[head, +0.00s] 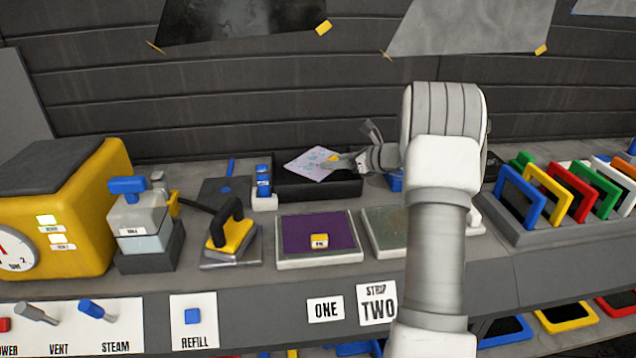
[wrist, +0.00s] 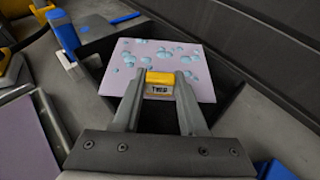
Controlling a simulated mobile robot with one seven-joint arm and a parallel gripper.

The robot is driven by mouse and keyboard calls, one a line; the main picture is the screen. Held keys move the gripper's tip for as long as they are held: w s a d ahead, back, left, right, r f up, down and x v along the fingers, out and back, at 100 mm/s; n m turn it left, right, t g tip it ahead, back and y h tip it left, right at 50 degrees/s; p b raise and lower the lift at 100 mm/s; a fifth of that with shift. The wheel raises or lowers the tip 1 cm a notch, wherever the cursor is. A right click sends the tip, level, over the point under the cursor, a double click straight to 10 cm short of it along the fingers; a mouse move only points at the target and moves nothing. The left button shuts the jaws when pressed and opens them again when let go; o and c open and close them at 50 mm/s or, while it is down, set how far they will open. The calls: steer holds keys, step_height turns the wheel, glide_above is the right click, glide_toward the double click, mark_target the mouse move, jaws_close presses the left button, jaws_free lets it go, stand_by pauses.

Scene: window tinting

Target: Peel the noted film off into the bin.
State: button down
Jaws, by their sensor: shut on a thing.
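My gripper (head: 340,163) is shut on the yellow tab (wrist: 160,80) of a pale lilac film with blue blotches (head: 309,164). The tab's small lettering looks like "TWO" but is hard to read. The film is stretched out flat beyond the fingers and also shows in the wrist view (wrist: 150,52). It is held above the black open bin (head: 345,188) at the back of the bench. A purple-covered pane (head: 298,232) with its own yellow tab lies in front, by the "ONE" sign. The pane beside it (head: 383,228) is bare grey-green, behind the "STRIP TWO" sign (head: 377,303).
A rack of coloured frames (head: 560,200) is at right. A dark wall rises behind the bin.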

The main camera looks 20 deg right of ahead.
steer(key=shift+c, duration=1.8)
jaws_free()
steer(key=p+v, duration=0.1)
steer(key=v, duration=1.6)
steer(key=shift+s+p, duration=0.15)
steer(key=shift+p, duration=0.15)
steer(key=shift+d, duration=0.1)
